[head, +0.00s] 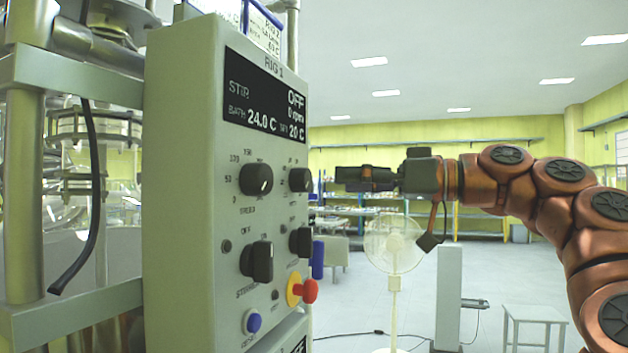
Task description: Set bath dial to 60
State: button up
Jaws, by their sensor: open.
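The control box of RIG 1 (175,200) stands at the left with its front panel turned to the right. Its display (265,103) reads STIR OFF, 0 rpm, bath 24.0 C and what looks like set 20 C. A black upper-right dial (300,180) appears to be the bath dial, but its scale is too small to read. The upper-left dial (257,179) looks labelled for speed. My gripper (340,180) is side-on at about the height of the upper dials, right of the upper-right one and apart from it in the picture. Its jaws are open and empty.
Below are two black switch knobs, left (258,262) and right (301,242), a red stop button (309,291) on yellow, and a blue button (253,321). Glassware and metal posts stand left. A white fan (393,245) and stool (535,315) stand behind.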

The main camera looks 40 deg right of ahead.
aim_at(309, 180)
jog(key=shift+p+x, duration=0.35)
jog(key=shift+x, duration=2.85)
jog(key=shift+c, duration=0.3)
jog(key=c, duration=1.1)
